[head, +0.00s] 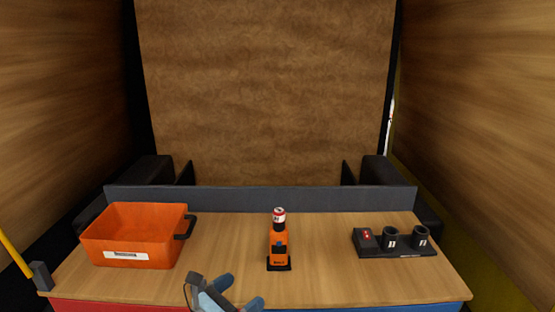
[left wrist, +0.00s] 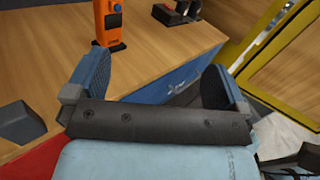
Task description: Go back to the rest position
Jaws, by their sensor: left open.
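My left gripper (head: 238,292) is at the front edge of the table in the head view, low in the picture. In the left wrist view its two blue fingers (left wrist: 155,85) stand wide apart with nothing between them. An orange device (head: 279,249) with a red-and-white top stands upright on the table's middle, beyond the gripper and apart from it. Its lower part also shows in the left wrist view (left wrist: 109,22). My right gripper is in neither view.
The wooden table (head: 330,280) has an orange bin (head: 128,251) at the left and a black holder (head: 397,250) with two cups and a red switch at the right. A dark low wall (head: 330,199) runs along the back. Wood between them is clear.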

